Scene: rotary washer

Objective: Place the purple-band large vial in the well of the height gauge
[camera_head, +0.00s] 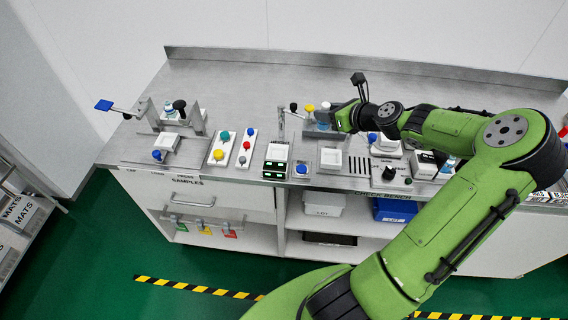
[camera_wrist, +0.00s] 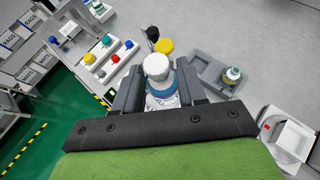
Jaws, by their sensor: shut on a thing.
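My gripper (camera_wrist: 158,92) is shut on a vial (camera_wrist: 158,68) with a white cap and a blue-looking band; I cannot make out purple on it. The vial is upright between the fingers, its lower part hidden by them. In the head view my gripper (camera_head: 338,119) is over the middle of the bench, with the vial partly hidden at its tip. A thin metal post (camera_head: 281,124) with a black knob (camera_head: 293,106) and a yellow knob (camera_head: 310,107) near it stands just left of the gripper.
Another white-capped vial (camera_wrist: 232,75) stands in a grey tray (camera_wrist: 213,70) right of the gripper. Button panels (camera_head: 219,149), a display box (camera_head: 277,158) and a white square plate (camera_head: 331,158) line the bench front. A lever fixture (camera_head: 150,112) stands at left. The bench's back is clear.

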